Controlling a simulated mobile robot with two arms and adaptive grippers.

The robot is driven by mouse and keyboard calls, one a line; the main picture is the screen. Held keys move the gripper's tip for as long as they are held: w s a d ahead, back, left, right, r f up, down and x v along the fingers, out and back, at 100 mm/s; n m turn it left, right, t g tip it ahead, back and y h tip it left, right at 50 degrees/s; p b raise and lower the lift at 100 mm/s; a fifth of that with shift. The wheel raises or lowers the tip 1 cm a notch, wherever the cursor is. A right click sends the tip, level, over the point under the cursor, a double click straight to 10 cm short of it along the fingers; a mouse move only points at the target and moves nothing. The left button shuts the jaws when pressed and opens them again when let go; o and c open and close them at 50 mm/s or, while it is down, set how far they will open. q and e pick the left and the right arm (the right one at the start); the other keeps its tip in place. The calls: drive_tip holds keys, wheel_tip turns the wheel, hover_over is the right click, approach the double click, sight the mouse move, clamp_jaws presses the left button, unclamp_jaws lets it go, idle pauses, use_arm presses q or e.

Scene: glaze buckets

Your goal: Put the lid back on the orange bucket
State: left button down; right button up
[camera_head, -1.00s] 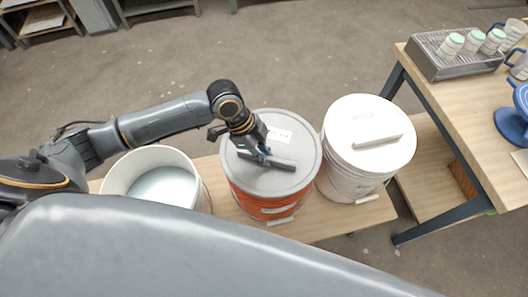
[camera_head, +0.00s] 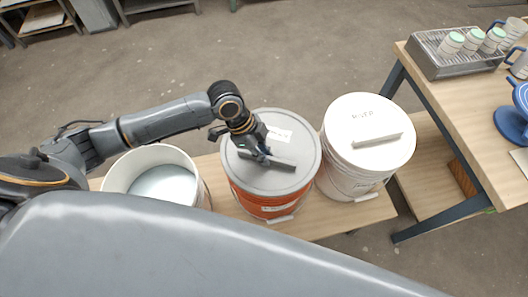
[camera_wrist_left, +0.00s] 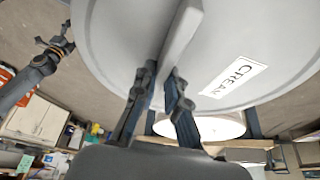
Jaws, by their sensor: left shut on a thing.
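The grey lid (camera_head: 292,150) with a bar handle and a paper label lies over the top of the orange bucket (camera_head: 265,206), covering its opening. It looks about level; whether its rim is pressed fully down I cannot tell. My left gripper (camera_head: 262,158) is shut on the lid's handle. In the left wrist view, its fingers (camera_wrist_left: 160,92) are on either side of the grey handle (camera_wrist_left: 182,32), and the label reads "CREAM". An arm with a dark gripper (camera_wrist_left: 62,38), probably my right one, shows at that view's left edge; its jaws are too small to judge.
An open white bucket (camera_head: 150,155) with pale contents stands left of the orange one. A white bucket with a white lid (camera_head: 350,115) stands close on the right. All stand on a low wooden bench (camera_head: 320,226). A table (camera_head: 455,110) with cups is at the right.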

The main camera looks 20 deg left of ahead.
use_arm(q)
drive_tip(key=shift+f+p, duration=0.1)
drive_tip(key=shift+p, duration=0.2)
idle(0.4)
drive_tip(key=c, duration=1.3)
unclamp_jaws()
drive_tip(key=o, duration=0.5)
wheel_tip(320, 180, up, 7)
drive_tip(key=p, duration=0.7)
